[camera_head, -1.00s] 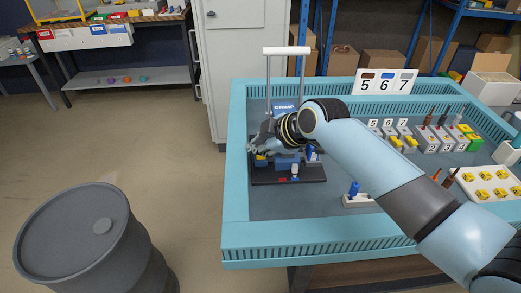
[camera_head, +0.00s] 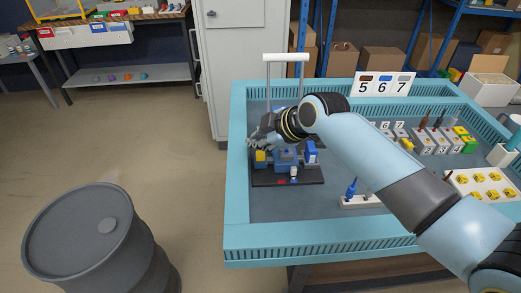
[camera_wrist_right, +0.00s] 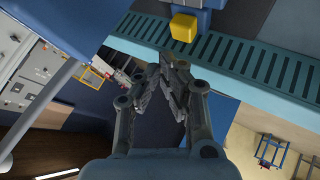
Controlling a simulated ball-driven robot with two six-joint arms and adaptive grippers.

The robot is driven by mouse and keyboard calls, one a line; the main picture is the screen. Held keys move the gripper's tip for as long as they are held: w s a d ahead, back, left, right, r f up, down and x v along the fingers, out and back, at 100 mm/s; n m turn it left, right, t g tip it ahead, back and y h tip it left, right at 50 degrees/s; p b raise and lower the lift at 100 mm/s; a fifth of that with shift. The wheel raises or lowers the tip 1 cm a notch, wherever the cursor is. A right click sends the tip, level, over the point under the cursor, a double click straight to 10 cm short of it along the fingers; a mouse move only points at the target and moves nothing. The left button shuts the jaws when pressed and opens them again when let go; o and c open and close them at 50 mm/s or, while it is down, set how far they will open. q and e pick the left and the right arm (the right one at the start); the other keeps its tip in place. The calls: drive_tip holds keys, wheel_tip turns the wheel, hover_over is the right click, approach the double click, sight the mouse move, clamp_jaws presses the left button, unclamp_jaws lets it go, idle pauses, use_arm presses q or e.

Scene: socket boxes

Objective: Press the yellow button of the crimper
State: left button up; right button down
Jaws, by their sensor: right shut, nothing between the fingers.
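The crimper (camera_head: 287,160) is a blue device on a black base at the left end of the teal-rimmed table. A tall frame with a white bar (camera_head: 286,57) rises behind it. Its yellow button (camera_head: 260,156) is at the left of the blue body, and a yellow block, seemingly the button, shows in the right wrist view (camera_wrist_right: 184,27). My right gripper (camera_head: 254,141) is above the yellow button in the head view, apart from it as far as I can see. In the wrist view its fingers (camera_wrist_right: 172,62) are together and empty. My left gripper is out of view.
My right arm crosses the table from the right. A white holder (camera_head: 361,202) with a blue-handled piece stands right of the crimper. A tray of yellow parts (camera_head: 484,188) and numbered blocks (camera_head: 428,142) are farther right. A dark drum (camera_head: 95,230) stands on the floor at left.

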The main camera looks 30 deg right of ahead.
sight(259, 155)
wheel_tip(259, 155, up, 4)
drive_tip(key=p, duration=0.3)
drive_tip(key=shift+r, duration=0.1)
idle(0.6)
